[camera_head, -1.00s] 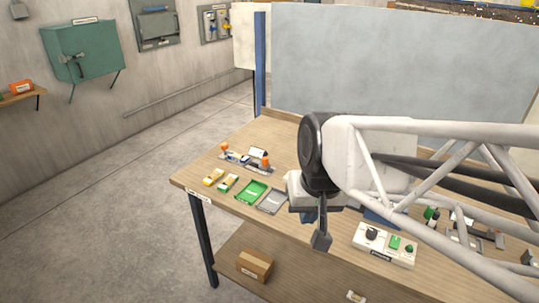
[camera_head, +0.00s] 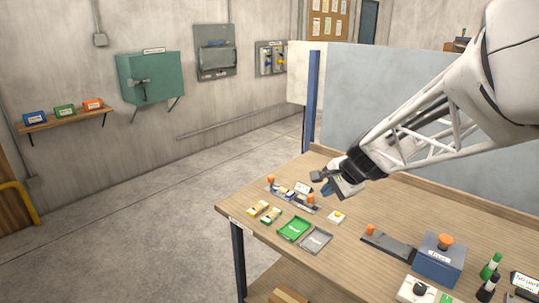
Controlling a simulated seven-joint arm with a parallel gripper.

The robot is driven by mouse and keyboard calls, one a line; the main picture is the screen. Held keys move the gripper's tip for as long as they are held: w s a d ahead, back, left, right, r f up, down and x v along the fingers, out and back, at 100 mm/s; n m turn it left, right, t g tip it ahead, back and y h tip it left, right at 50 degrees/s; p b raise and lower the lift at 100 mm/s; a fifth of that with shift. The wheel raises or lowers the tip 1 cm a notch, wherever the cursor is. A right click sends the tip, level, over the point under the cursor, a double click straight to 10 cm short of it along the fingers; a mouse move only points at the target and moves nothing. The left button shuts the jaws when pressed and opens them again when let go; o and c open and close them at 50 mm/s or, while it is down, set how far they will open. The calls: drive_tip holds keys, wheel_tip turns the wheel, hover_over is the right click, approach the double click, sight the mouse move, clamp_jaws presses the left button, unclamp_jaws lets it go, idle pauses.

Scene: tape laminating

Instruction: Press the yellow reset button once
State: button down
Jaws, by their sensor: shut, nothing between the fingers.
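A small white block with a yellow top (camera_head: 336,217) sits on the wooden bench (camera_head: 385,200), right of the green tray; it looks like the yellow reset button, though its label is too small to read. My gripper (camera_head: 325,187) is shut and empty. In the picture it is above and slightly left of the yellow-topped block, with a visible gap between them. The arm reaches in from the upper right.
A green tray (camera_head: 294,228) and grey tray (camera_head: 316,240) lie in front. A rack with orange knobs (camera_head: 293,196) is left of my gripper. A blue box (camera_head: 438,262) with an orange knob and a white control box (camera_head: 421,291) stand at the right.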

drive_tip(key=w+d+f+m+t, duration=0.1)
drive_tip(key=w+d+f+m, duration=0.3)
drive_tip(key=w, duration=0.5)
drive_tip(key=m+t, duration=0.2)
drive_tip(key=m, duration=0.4)
hover_over(337, 214)
wheel_tip(337, 214, down, 6)
drive_tip(key=shift+f+h, duration=0.15)
drive_tip(key=shift+h, duration=0.15)
drive_tip(key=shift+f, duration=0.1)
drive_tip(key=shift+f, duration=4.25)
drive_tip(key=shift+f, duration=0.95)
drive_tip(key=shift+r, duration=0.9)
drive_tip(key=shift+r, duration=0.15)
